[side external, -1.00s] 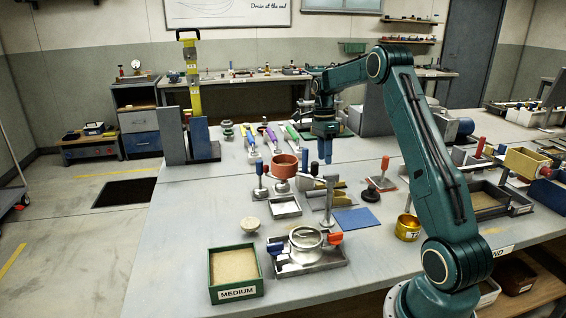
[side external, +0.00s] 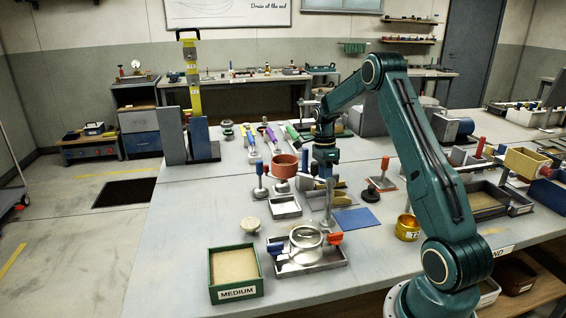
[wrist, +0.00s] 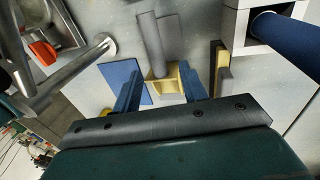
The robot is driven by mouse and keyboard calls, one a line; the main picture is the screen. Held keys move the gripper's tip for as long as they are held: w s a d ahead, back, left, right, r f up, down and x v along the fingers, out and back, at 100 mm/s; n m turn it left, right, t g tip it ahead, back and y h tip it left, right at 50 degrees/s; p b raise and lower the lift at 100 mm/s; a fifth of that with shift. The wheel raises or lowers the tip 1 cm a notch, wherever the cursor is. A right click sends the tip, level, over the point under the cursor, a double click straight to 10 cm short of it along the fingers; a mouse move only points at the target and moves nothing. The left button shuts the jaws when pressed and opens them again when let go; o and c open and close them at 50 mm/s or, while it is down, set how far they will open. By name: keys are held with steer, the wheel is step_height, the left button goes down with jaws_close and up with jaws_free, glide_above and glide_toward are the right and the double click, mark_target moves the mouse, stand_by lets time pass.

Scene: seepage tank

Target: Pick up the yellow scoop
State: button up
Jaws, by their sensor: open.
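The yellow scoop (wrist: 164,84) shows in the wrist view, with a yellow box-like head and a grey handle (wrist: 150,38) pointing away. My gripper (wrist: 160,72) is open. Its two blue fingers appear on the left and right of the scoop's head, with gaps between. Whether the fingertips are at scoop height is hard to tell. In the side view my gripper (side external: 323,172) hangs fingers-down over the middle of the table, and a bit of yellow (side external: 343,194) shows just beside and below it.
A blue mat (side external: 360,220) lies close to the scoop. In the wrist view a dark-and-yellow piece (wrist: 222,75) and a grey holder with a blue cylinder (wrist: 285,33) stand on the right.

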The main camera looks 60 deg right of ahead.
steer(key=shift+s+a+f, duration=0.15)
steer(key=shift+f, duration=0.65)
steer(key=shift+s+a+f, duration=0.1)
steer(key=shift+s+f, duration=0.05)
steer(key=shift+f, duration=0.65)
steer(key=shift+s+a+f, duration=0.15)
steer(key=shift+f, duration=0.65)
jaws_close()
